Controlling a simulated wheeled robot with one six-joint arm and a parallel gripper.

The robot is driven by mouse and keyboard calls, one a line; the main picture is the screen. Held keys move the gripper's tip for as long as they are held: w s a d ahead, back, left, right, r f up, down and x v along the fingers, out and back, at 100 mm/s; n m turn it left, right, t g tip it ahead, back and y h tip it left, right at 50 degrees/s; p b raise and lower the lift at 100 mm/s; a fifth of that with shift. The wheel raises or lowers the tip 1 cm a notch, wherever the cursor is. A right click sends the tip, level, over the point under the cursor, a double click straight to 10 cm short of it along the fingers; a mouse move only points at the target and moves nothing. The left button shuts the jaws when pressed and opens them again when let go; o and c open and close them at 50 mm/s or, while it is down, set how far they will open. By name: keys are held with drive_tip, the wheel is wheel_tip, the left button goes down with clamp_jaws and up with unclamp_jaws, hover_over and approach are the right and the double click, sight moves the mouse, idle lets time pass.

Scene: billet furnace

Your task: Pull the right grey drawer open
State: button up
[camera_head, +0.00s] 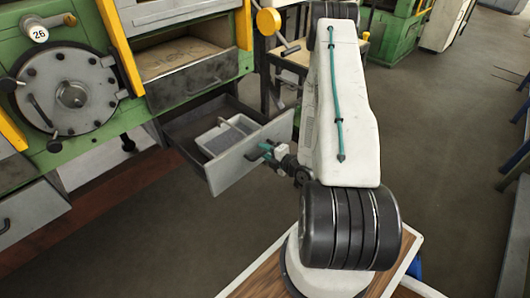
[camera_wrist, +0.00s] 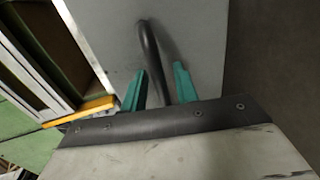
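The right grey drawer (camera_head: 232,162) stands pulled out from under the green machine in the head view. Its grey front panel (camera_wrist: 205,40) fills the upper middle of the wrist view. A dark curved handle (camera_wrist: 150,50) sticks out from this panel. My gripper (camera_head: 268,153) is at the outer face of the drawer front. In the wrist view my gripper (camera_wrist: 159,85) has its teal fingers apart, one on each side of the handle. A gap shows between the handle and the right finger. The near end of the handle is hidden by my gripper's body.
A light grey divided tray (camera_head: 226,135) lies inside the drawer. Another grey drawer (camera_head: 30,215) with a dark handle is at the lower left. A small table (camera_head: 292,55) stands behind my arm. The floor right of the drawer is clear.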

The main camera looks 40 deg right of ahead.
drive_tip(key=shift+a, duration=0.1)
drive_tip(key=v, duration=0.7)
drive_tip(key=shift+s, duration=0.4)
drive_tip(key=shift+r, duration=0.1)
